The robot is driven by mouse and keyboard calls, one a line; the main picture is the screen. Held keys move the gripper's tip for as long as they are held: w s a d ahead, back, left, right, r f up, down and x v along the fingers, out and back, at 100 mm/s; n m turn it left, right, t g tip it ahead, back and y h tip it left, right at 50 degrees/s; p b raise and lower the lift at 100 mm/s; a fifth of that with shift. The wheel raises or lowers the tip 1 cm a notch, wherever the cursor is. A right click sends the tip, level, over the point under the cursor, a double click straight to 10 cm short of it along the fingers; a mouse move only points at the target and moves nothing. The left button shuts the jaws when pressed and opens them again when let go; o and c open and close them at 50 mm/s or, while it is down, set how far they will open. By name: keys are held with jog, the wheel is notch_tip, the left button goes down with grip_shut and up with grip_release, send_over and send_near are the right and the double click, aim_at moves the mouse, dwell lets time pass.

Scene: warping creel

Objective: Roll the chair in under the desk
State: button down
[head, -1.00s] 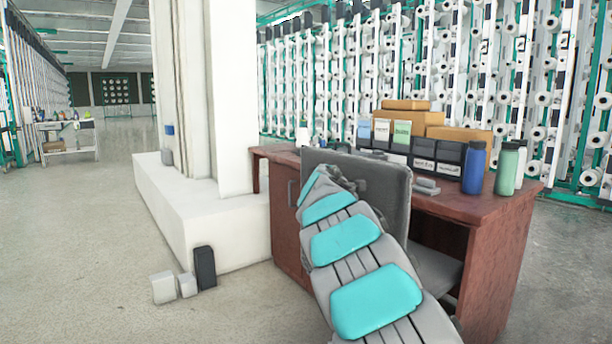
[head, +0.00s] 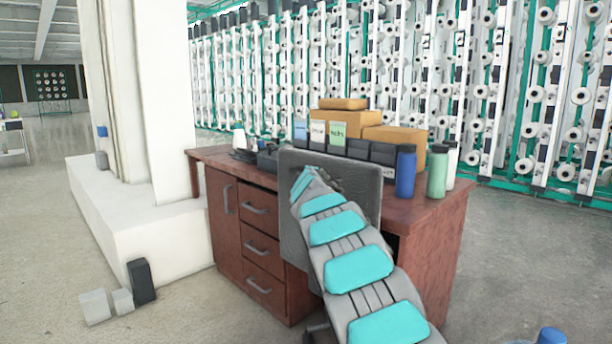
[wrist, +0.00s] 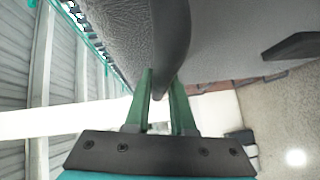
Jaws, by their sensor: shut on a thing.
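The chair's grey backrest (head: 358,183) stands upright in front of the wooden desk (head: 240,240) in the head view. Part of its base shows low at the left of my arm; the seat is hidden behind the arm. My arm reaches up to the backrest, and the gripper itself is hard to make out there. In the wrist view my gripper (wrist: 160,103) has its two green fingers on either side of the backrest's edge (wrist: 168,60), shut on it. The desk's drawers show left of the chair; its right side panel shows to the right.
Boxes (head: 346,120), a blue bottle (head: 405,172) and a green bottle (head: 438,172) stand on the desk. A white pillar base (head: 150,235) is at the desk's left, with small blocks (head: 95,305) on the floor. Floor right of the desk is clear, except a blue-capped object (head: 551,336) at the bottom edge.

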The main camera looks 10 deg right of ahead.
jog(key=shift+d, duration=0.15)
jog(key=c, duration=0.8)
grip_release()
jog(key=shift+w+d, duration=0.1)
jog(key=shift+w, duration=0.05)
jog(key=shift+o, duration=0.2)
jog(key=shift+s+a+r, duration=0.1)
jog(key=shift+s+a, duration=0.15)
jog(key=shift+s, duration=0.25)
jog(key=f+b+v, duration=0.1)
jog(key=b+v, duration=0.1)
jog(key=v, duration=0.4)
jog(key=shift+s+r, duration=0.35)
jog(key=shift+r, duration=0.15)
